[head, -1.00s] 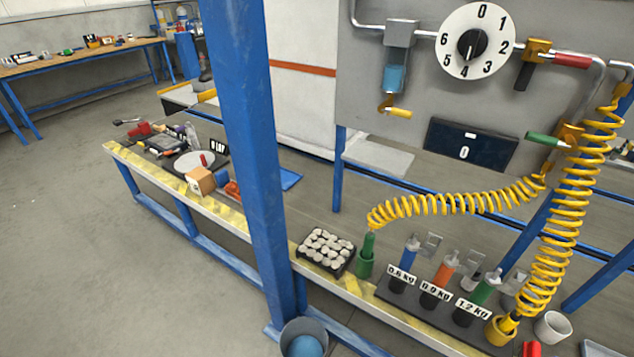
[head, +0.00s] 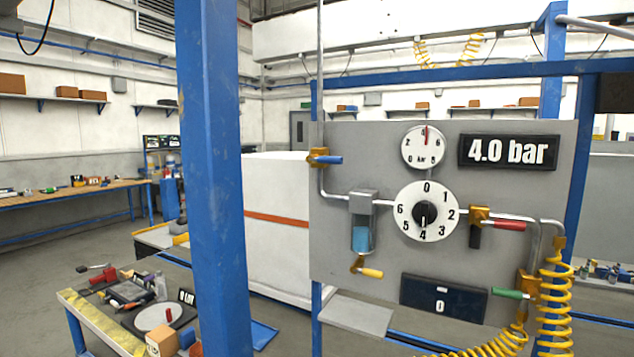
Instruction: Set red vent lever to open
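The red lever (head: 510,226) is on the right part of the grey panel (head: 340,250). It points right, roughly horizontal, along the pipe from a yellow valve body (head: 480,213). A black part (head: 474,238) hangs down below that valve. The gauge (head: 423,146) has its red needle near 4, and the display (head: 507,152) reads 4.0 bar. Neither of my grippers is in view.
The panel also holds a blue lever (head: 328,160), a yellow lever (head: 371,273), a green lever (head: 507,294) and a numbered dial (head: 426,211). A yellow coiled hose (head: 555,290) hangs at right. A blue post (head: 213,180) stands left of the panel.

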